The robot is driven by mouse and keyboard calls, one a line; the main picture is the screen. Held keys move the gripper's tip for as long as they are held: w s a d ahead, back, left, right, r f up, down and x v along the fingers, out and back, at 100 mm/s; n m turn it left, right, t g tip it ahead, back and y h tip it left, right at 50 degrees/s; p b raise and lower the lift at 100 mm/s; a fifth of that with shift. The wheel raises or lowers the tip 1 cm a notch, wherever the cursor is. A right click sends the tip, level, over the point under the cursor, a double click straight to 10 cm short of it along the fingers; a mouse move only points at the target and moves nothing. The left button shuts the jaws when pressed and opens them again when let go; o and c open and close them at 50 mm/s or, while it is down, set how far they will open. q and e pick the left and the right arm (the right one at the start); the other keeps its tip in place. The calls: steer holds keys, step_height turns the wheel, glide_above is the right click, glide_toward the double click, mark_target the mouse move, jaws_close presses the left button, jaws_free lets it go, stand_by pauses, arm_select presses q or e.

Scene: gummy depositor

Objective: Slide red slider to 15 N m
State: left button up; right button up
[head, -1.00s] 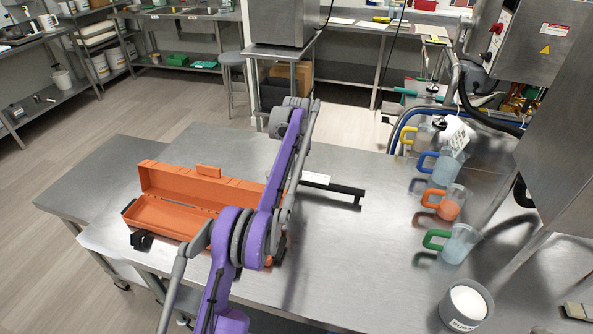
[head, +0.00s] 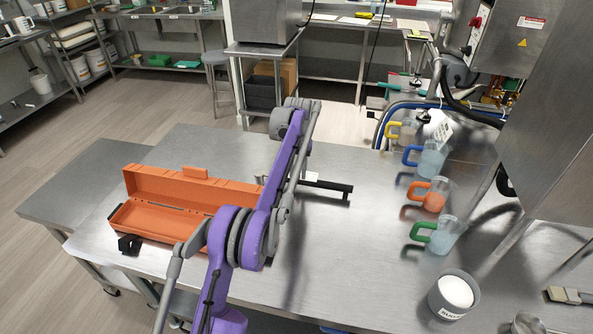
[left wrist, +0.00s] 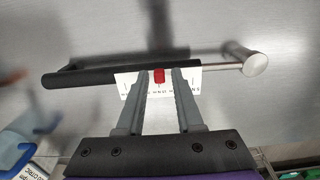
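The red slider (left wrist: 159,76) sits on a bar-shaped tool in front of a white scale card (left wrist: 128,84); its printing is too small and partly covered to read. The tool has a black handle (left wrist: 85,76) at left and a round metal head (left wrist: 243,58) at right. My left gripper (left wrist: 160,88) is open, its two grey fingers on either side of the slider with small gaps visible. In the head view the tool's black handle (head: 328,186) lies over the steel table, and my purple arm hides the gripper and slider. My right gripper is not in view.
An open orange case (head: 160,217) is on the table left of my arm. Several mugs with coloured handles, one green (head: 423,232), stand along the right. A labelled cup of white powder (head: 452,294) is at front right. The table between tool and mugs is clear.

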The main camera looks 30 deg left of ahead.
mark_target(298, 174)
arm_select(q)
steer(key=shift+o, duration=0.5)
step_height(298, 174, up, 11)
steer(key=p, duration=0.2)
steer(key=shift+p, duration=0.3)
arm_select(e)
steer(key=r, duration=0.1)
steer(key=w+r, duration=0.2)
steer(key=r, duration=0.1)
arm_select(q)
steer(key=shift+d, duration=0.1)
